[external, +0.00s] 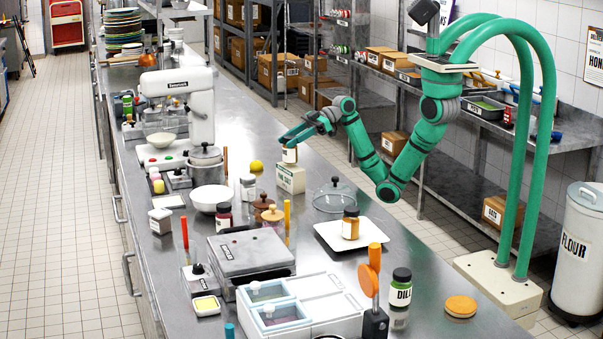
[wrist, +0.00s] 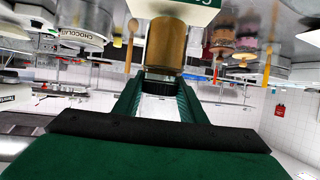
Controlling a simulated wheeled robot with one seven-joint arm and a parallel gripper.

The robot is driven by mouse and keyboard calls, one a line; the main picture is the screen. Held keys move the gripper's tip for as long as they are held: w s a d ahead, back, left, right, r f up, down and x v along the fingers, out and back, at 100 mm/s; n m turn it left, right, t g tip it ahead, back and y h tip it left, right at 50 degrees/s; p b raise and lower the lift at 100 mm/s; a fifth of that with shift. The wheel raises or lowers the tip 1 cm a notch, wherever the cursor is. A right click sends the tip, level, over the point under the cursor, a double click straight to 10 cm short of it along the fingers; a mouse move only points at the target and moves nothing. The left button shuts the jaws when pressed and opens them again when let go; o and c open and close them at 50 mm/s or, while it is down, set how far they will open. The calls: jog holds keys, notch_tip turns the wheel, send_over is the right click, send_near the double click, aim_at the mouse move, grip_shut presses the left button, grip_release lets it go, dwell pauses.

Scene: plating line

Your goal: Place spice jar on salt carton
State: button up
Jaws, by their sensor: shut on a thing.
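The spice jar (external: 290,155), a small amber-brown jar with a dark lid, is upright right above the salt carton (external: 290,179), a white box with green lettering. Its base looks to touch the carton's top, though I cannot be sure of contact. My gripper (external: 291,146) is shut on the jar at its lid end. In the wrist view, which is upside down, the jar (wrist: 165,45) shows between my fingers (wrist: 160,88), and the carton's face (wrist: 180,11) shows at the top edge, against the jar's base.
A glass dome (external: 334,197) and a white plate (external: 327,240) with another amber jar (external: 350,223) stand nearby. A grey-lidded jar (external: 248,187), a white bowl (external: 211,197) and a pot (external: 206,165) are left of the carton. Counter behind the carton is mostly clear.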

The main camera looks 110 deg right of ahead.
jog(key=shift+f, duration=0.55)
jog(key=shift+f, duration=0.1)
jog(key=o, duration=1.2)
jog(key=shift+s+r, duration=0.2)
jog(key=v, duration=1.1)
jog(key=shift+s, duration=0.25)
jog(key=shift+d, duration=0.1)
